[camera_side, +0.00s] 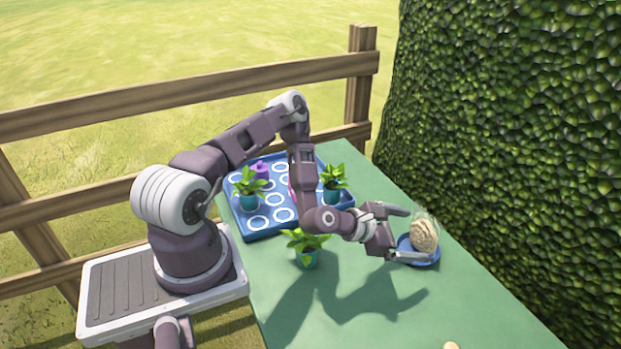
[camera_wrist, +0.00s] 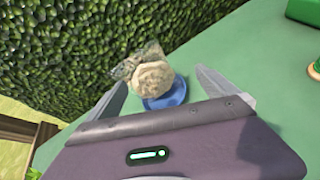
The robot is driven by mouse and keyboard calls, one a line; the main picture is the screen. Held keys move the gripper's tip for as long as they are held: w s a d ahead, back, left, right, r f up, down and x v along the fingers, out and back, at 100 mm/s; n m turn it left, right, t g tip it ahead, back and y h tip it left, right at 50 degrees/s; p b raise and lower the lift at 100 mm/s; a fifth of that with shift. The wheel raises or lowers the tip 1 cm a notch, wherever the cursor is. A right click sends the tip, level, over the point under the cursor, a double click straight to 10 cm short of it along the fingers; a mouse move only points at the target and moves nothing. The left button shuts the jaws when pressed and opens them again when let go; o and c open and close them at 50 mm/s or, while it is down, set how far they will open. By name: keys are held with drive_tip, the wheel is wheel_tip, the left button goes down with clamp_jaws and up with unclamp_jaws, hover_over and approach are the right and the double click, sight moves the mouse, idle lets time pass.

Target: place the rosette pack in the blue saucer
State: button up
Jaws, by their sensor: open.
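The rosette pack (camera_side: 424,236) is a cream, rounded bundle in clear wrap. It rests in the blue saucer (camera_side: 432,262) at the right side of the table in the side view. In the wrist view the pack (camera_wrist: 153,77) covers much of the saucer (camera_wrist: 172,99), whose rim shows on its near side. My gripper (camera_side: 418,237) is open, with one finger on either side of the pack. In the wrist view a gap shows between each finger and the pack. Whether the pack's underside touches the saucer all round is hidden.
A blue tray (camera_side: 233,207) with white rings holds potted plants and a purple item (camera_side: 260,168). Another potted plant (camera_side: 307,258) stands on the green table (camera_side: 480,310) near my arm. A hedge (camera_side: 510,130) borders the table's right edge. The front of the table is mostly clear.

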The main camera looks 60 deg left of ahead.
drive_tip(key=s+d+r+m+g+y, duration=0.1)
drive_tip(key=s+r+m+g, duration=0.2)
drive_tip(key=r+m, duration=0.6)
drive_tip(key=s+r+m+g, duration=0.2)
drive_tip(key=s+r+m, duration=0.2)
drive_tip(key=r+m, duration=0.6)
drive_tip(key=s+d+r+m+g, duration=0.1)
drive_tip(key=s+r+m, duration=0.4)
drive_tip(key=s, duration=0.7)
drive_tip(key=s+d+r+m+g, duration=0.1)
drive_tip(key=s+r+m, duration=0.4)
drive_tip(key=s, duration=0.6)
drive_tip(key=shift+s+r+m+y, duration=0.2)
drive_tip(key=shift+s+m+y, duration=0.2)
drive_tip(key=shift+m, duration=0.6)
